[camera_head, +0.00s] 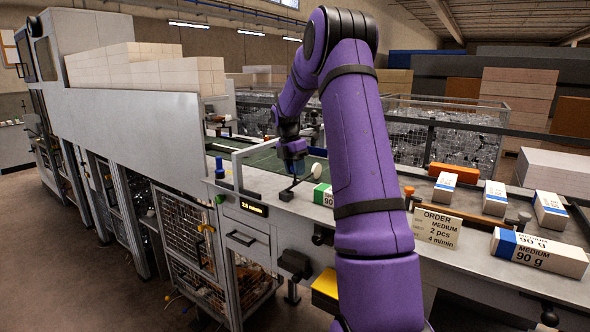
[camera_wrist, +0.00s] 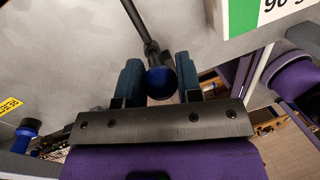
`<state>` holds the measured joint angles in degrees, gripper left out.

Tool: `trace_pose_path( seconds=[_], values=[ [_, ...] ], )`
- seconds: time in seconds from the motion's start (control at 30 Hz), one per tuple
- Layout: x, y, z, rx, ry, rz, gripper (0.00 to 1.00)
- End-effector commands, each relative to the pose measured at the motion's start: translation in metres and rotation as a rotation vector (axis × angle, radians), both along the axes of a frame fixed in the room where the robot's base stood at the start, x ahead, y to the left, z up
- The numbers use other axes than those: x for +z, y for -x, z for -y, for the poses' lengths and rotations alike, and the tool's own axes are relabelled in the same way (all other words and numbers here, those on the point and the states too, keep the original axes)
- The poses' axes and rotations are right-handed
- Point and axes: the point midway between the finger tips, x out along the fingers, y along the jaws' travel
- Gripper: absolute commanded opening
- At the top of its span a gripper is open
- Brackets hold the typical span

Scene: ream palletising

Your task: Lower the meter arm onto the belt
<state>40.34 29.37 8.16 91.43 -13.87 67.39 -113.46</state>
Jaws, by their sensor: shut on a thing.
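My gripper (camera_head: 292,152) is over the machine deck beside the green belt (camera_head: 262,162). In the wrist view its two teal-padded fingers (camera_wrist: 159,72) are shut around the blue round knob (camera_wrist: 161,84) of a dark rod, which I take to be the meter arm (camera_wrist: 139,22). In the head view the meter arm (camera_head: 296,184) slopes up from a small black block (camera_head: 286,195) on the deck. A pale disc (camera_head: 316,170) stands upright near it. Whether the arm touches the belt cannot be told.
A green-and-white ream (camera_head: 324,194) lies just right of the black block. A blue-topped post (camera_head: 220,168) stands to the left. An order card (camera_head: 437,228) and several wrapped reams (camera_head: 540,252) are on the right. A display (camera_head: 254,208) is on the front panel.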

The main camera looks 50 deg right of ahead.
Motion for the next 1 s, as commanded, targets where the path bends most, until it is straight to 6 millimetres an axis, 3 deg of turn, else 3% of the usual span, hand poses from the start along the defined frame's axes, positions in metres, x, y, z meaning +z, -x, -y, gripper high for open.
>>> trace_pose_path(
  seconds=[0.13, 0.17, 0.23, 0.27, 0.67, 1.0],
  values=[
    [-0.001, 0.000, 0.000, 0.000, 0.000, -0.001, 0.00],
    [-0.001, 0.000, 0.000, 0.000, 0.000, -0.001, 0.40],
    [-0.001, 0.000, 0.000, 0.000, 0.000, -0.001, 0.56],
    [-0.001, 0.000, 0.000, 0.000, 0.000, -0.001, 0.58],
    [0.009, -0.002, 0.000, 0.001, 0.002, 0.002, 0.58],
    [0.069, -0.014, -0.004, 0.001, 0.003, 0.003, 0.58]
  ],
)
